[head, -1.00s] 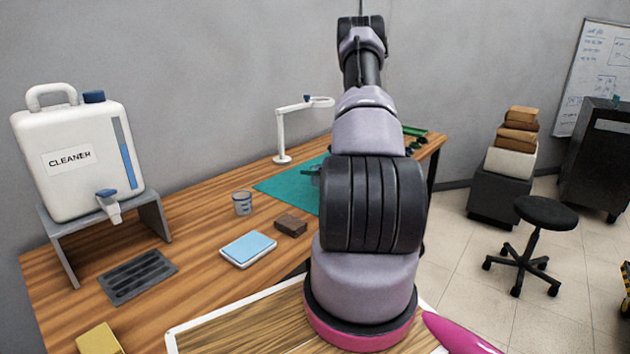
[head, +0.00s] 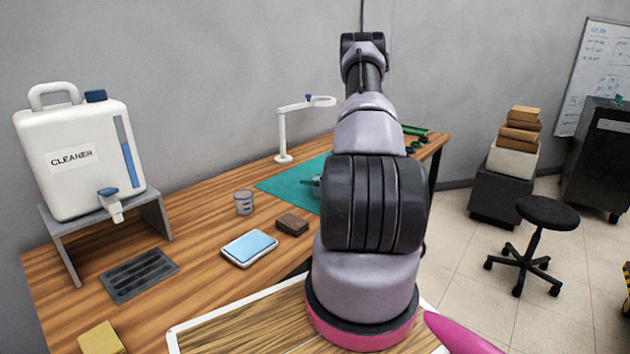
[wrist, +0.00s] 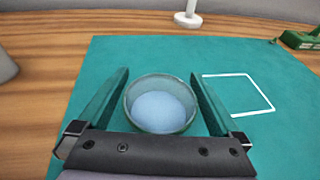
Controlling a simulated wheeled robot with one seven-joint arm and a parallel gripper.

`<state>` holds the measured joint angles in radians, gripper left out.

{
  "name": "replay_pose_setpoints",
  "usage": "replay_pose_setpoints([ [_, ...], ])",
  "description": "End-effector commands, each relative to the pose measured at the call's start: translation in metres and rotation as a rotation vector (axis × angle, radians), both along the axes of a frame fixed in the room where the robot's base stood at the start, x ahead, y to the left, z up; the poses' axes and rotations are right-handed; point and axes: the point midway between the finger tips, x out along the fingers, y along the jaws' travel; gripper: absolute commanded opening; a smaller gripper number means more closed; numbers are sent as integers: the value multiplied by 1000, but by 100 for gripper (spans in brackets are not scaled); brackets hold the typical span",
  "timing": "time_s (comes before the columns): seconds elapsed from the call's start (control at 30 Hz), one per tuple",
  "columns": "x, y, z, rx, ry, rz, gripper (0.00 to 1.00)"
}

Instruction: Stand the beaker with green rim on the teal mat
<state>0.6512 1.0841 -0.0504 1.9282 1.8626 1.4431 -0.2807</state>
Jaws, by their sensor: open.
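The beaker with the green rim (wrist: 160,105) is between the two fingers of my gripper (wrist: 159,74) in the wrist view. It looks upright over the teal mat (wrist: 130,52), with a pale blue inside. My gripper is open, one finger on each side, with narrow gaps at the fingertips. The gripper body hides the beaker's near lower side, so its contact with the mat is not directly visible. In the head view the teal mat (head: 285,187) is partly behind my arm, and only a small pale teal piece shows beside the arm there.
A white square outline (wrist: 238,95) is on the mat, right of the beaker. A grey cup (head: 244,202), a dark brown block (head: 292,225) and a blue-topped box (head: 249,248) lie left of the mat. A white stand (head: 283,140) rises behind it.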

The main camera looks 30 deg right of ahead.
Motion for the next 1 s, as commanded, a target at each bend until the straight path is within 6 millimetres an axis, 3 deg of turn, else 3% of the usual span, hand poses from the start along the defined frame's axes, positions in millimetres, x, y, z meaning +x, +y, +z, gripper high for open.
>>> replay_pose_setpoints([
  [0.17,-20,-4,7,1,1,-3,100],
  [0.5,-87,-14,29,0,0,-3,100],
  [0.77,-110,-15,39,-3,-2,8,100],
  [0.87,-104,0,60,-24,-15,71,100],
  [1.0,-86,54,118,-100,-42,276,100],
])
